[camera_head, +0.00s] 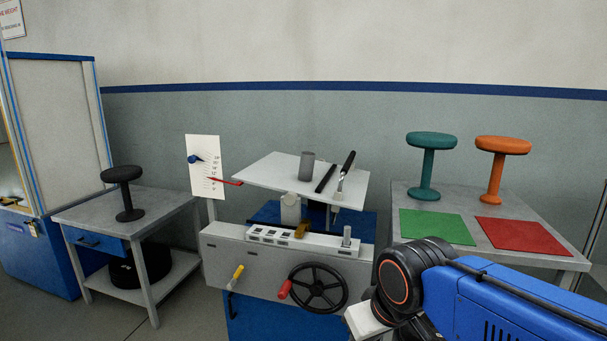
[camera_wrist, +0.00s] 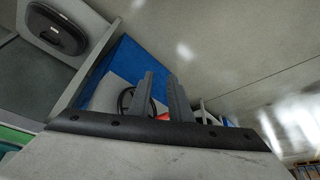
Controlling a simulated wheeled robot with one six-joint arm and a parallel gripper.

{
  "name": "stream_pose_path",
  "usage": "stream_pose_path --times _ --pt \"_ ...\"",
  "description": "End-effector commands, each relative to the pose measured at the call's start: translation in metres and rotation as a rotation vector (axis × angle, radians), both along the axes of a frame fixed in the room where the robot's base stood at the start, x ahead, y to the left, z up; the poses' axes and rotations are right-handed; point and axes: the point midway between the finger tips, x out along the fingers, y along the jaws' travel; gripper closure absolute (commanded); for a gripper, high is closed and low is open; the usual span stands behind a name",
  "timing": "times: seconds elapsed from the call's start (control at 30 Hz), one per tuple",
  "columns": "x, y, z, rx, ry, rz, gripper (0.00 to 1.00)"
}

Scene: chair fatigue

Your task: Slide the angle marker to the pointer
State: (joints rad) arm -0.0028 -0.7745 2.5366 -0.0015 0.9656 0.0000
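The white scale board (camera_head: 204,167) stands upright at the left of the test machine, with printed tick marks. A blue angle marker (camera_head: 195,159) sits on its upper part. The thin red pointer (camera_head: 227,182) reaches from the tilted white plate onto the board, below the marker. My gripper (camera_wrist: 161,75) shows in the wrist view with two grey fingers apart and nothing seen between them. In the head view my arm comes in at the lower right, and the fingers are not visible there. The gripper is well away from the marker.
The machine has a black handwheel (camera_head: 318,288) with a red knob and a yellow-handled lever (camera_head: 235,277). A cylinder (camera_head: 307,166) and dark rods lie on the tilted plate (camera_head: 267,173). A black stool (camera_head: 125,192) stands on the left table; teal (camera_head: 430,165) and orange (camera_head: 497,168) stools stand right.

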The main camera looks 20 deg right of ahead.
Motion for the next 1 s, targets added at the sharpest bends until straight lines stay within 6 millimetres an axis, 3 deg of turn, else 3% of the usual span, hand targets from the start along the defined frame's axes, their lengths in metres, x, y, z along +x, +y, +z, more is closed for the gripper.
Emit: stream_pose_path --times 0.03,0.1,0.23,0.37,0.7,1.0 --pt "0.0 0.0 0.0 0.0 0.0 0.0 0.69" --pt "0.0 0.0 0.0 0.0 0.0 0.0 0.57" --pt "0.006 -0.001 0.004 -0.012 0.006 0.003 0.57" --pt "0.026 -0.007 0.019 -0.061 0.026 0.012 0.57" --pt "0.122 -0.021 0.077 -0.278 0.064 0.037 0.57" --pt "0.224 -0.011 0.123 -0.479 0.043 0.044 0.57"
